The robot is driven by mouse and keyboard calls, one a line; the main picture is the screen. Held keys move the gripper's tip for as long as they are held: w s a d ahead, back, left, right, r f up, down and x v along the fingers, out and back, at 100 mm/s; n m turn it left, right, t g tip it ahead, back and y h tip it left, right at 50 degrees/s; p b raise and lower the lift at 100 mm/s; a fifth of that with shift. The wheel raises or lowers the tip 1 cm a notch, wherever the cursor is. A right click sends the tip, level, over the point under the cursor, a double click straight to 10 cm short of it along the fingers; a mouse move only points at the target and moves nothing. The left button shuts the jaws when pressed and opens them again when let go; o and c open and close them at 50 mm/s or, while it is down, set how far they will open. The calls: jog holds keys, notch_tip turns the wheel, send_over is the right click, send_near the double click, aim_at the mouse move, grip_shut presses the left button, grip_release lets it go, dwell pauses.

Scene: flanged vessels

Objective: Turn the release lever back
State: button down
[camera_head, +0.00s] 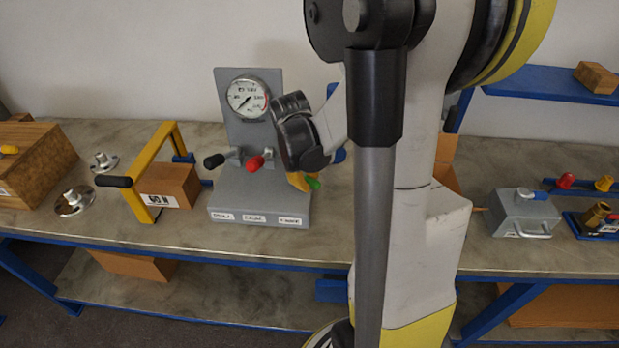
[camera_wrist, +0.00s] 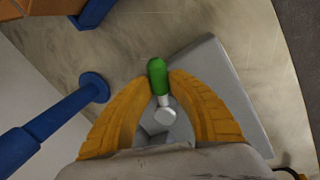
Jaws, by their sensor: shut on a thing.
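A grey test stand (camera_head: 262,197) with a round pressure gauge (camera_head: 248,97) stands on the bench and carries three levers: one black (camera_head: 214,161), one red (camera_head: 256,163) and one green (camera_head: 313,182). In the wrist view the green lever (camera_wrist: 157,74) has a rounded green grip on a metal stem and hub. My gripper (camera_head: 302,180) is at the right side of the stand. Its orange fingers (camera_wrist: 161,88) are shut on the green lever, one on each side, with the green tip sticking out. My wrist hides the stand's right part in the head view. The small labels are too blurred to read.
A yellow frame with a black grip (camera_head: 152,170) and a cardboard box (camera_head: 177,184) stand left of the stand. Metal flanges (camera_head: 74,200) lie further left. A blue post (camera_wrist: 60,118) is close by in the wrist view. A grey case (camera_head: 527,213) sits far right.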

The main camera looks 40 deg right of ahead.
aim_at(301, 195)
jog(key=a+m, duration=0.1)
jog(key=m+g, duration=0.1)
jog(key=m, duration=0.1)
jog(key=shift+a+m, duration=0.3)
jog(key=shift+a, duration=0.05)
jog(key=shift+w+a+m+g, duration=0.15)
jog(key=shift+a+m+g, duration=0.25)
jog(key=shift+m, duration=0.7)
jog(key=shift+w+a+m+g, duration=0.15)
jog(key=shift+a+m, duration=0.35)
jog(key=shift+m, duration=0.6)
jog(key=c, duration=1.2)
grip_release()
jog(key=shift+c, duration=0.2)
